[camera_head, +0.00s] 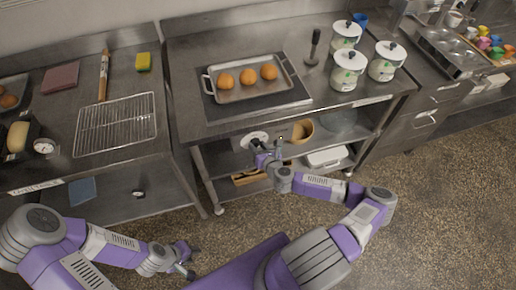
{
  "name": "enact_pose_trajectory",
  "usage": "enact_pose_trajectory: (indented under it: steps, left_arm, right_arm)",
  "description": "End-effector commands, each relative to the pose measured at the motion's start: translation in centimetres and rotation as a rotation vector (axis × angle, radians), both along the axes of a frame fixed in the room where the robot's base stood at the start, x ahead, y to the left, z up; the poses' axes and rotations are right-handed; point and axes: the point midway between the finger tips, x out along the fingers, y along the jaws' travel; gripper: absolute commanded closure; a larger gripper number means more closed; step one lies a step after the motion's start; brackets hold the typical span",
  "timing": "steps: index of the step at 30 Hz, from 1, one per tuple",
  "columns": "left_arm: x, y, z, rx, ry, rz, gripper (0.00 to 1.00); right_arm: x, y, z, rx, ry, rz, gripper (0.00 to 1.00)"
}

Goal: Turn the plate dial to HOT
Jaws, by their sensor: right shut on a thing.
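The plate dial (254,136) sits on a pale round face on the front panel below the middle counter. My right gripper (266,148) is at the dial and shut on it. The gripper covers part of the dial, and its marks are too small to read. The dark hot plate (297,98) lies on the counter above, with a metal tray (207,82) of orange-brown buns on it. My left gripper (191,262) is open and empty, low over the floor at the lower left, well away from the dial.
White lidded pots (348,72) stand right of the hot plate. A wooden bowl (303,130) and a white container (327,157) are on the lower shelf. A wire rack (116,122) lies on the left counter. The floor (430,190) at right is clear.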

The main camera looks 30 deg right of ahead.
Motion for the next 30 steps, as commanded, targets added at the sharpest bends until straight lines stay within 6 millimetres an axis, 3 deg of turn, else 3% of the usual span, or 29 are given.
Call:
enact_pose_trajectory:
  steps: [23,24,28,30]
  left_arm:
    - [0.00,0.00,-0.46,0.000,0.000,0.000,0.64]
    - [0.00,0.00,-0.46,0.000,0.000,0.000,0.64]
    - [0.00,0.00,-0.46,0.000,0.000,0.000,0.64]
    - [0.00,0.00,-0.46,0.000,0.000,0.000,0.64]
  right_arm:
    - [0.05,0.01,0.12,0.099,-0.027,0.003,0.88]
    - [0.06,0.01,0.13,0.099,-0.027,0.003,0.53]
    - [0.04,-0.01,0.08,0.099,-0.026,0.002,0.33]
    - [0.03,-0.02,0.06,0.098,-0.026,0.001,0.32]
